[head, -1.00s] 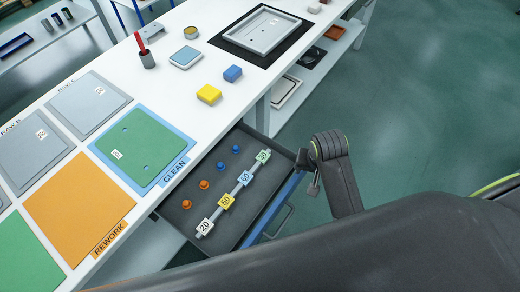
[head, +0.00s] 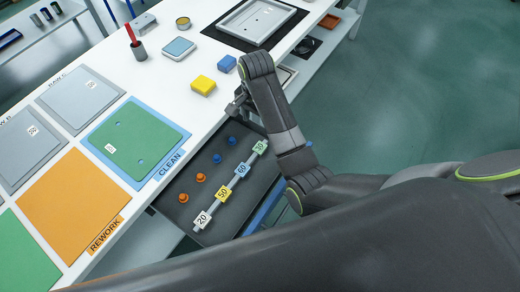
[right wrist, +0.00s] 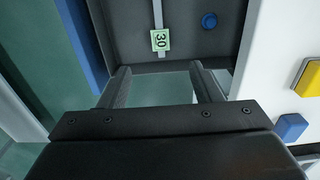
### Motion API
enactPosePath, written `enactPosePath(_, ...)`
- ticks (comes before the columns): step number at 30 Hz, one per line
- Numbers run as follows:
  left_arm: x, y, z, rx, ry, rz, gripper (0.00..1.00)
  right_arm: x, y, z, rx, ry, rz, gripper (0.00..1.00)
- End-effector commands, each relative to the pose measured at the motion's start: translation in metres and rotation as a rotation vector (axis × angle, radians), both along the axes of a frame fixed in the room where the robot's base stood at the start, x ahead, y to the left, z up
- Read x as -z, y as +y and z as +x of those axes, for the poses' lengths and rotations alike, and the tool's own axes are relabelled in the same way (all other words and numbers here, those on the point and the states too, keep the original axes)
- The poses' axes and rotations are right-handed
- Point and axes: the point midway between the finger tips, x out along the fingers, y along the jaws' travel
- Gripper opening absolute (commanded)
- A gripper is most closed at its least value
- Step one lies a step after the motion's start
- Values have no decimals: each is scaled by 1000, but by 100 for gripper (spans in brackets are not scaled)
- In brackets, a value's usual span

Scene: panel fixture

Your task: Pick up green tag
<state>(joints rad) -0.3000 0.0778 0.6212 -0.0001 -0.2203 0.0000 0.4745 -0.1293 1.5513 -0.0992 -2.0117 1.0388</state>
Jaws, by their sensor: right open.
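The green tag (head: 260,146), marked 30, sits at the far end of a light rail (head: 231,187) in the open drawer (head: 228,221). It shows clearly in the right wrist view (right wrist: 160,40), ahead of my fingers and roughly centred between them. My right gripper (head: 237,106) is above the drawer's far end, beside the table edge. In the right wrist view its two fingers (right wrist: 160,70) are apart with nothing between them. The gripper is not touching the tag. My left gripper is not in view.
A blue tag (head: 241,170), a yellow tag (head: 222,192) and a white tag (head: 202,219) share the rail. Blue pegs (head: 232,141) and orange pegs (head: 184,198) stand beside it. A yellow block (head: 203,86) and a blue block (head: 227,64) lie on the table near my arm.

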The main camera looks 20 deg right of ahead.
Motion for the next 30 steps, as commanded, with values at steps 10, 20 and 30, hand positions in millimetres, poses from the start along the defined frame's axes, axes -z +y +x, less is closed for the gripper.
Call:
enactPosePath(10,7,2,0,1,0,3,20,72,0,-1,-2,5,0,58)
enactPosePath(20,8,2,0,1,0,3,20,107,0,0,-2,-1,1,58)
enactPosePath(30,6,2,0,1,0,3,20,147,-1,-2,-3,1,0,58)
